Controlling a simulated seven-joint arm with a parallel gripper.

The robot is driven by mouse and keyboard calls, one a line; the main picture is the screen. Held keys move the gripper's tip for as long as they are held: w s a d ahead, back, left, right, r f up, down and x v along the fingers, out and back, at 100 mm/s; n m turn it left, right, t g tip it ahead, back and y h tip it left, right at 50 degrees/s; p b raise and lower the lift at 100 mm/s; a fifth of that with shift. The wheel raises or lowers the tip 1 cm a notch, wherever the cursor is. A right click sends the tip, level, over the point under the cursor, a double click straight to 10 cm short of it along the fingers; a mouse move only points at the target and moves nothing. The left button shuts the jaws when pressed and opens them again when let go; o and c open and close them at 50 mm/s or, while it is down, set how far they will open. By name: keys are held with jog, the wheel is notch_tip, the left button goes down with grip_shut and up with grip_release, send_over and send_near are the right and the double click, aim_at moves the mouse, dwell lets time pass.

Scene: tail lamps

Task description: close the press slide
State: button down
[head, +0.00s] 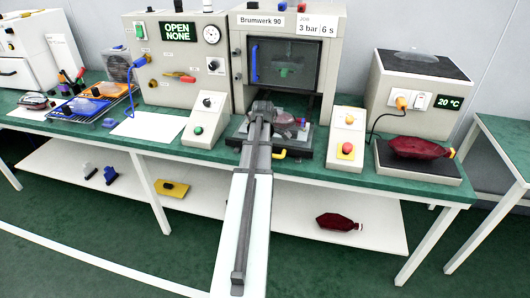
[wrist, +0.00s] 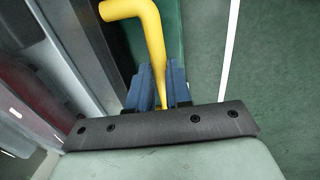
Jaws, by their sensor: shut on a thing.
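The press (head: 286,48), labelled Brumwerk 90, stands at the back of the green bench. Its slide (head: 305,147) is a dark plate that sticks out in front of the chamber, with a dark red lamp (head: 286,121) on it. A bent yellow handle (head: 281,154) is at the slide's front. In the wrist view the yellow handle (wrist: 153,40) runs down between the blue fingers of my gripper (wrist: 161,88), which is shut on it. My arm covers part of the slide in the head view, and the fingers are hidden there.
Control boxes with buttons stand left (head: 204,119) and right (head: 345,140) of the slide. The tester (head: 415,95) at right has a red lamp (head: 418,147) on its base. A wire rack (head: 93,103) and white sheet (head: 150,126) lie at left. The floor in front is open.

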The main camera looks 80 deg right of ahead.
jog(key=d, duration=2.6)
jog(key=shift+d, duration=0.15)
jog(key=c, duration=1.1)
grip_release()
jog(key=shift+a, duration=0.2)
jog(key=shift+o, duration=0.2)
jog(key=a+r, duration=0.1)
jog(key=r, duration=0.8)
jog(key=a+r, duration=0.1)
jog(key=r, duration=0.3)
jog(key=shift+a+r, duration=0.3)
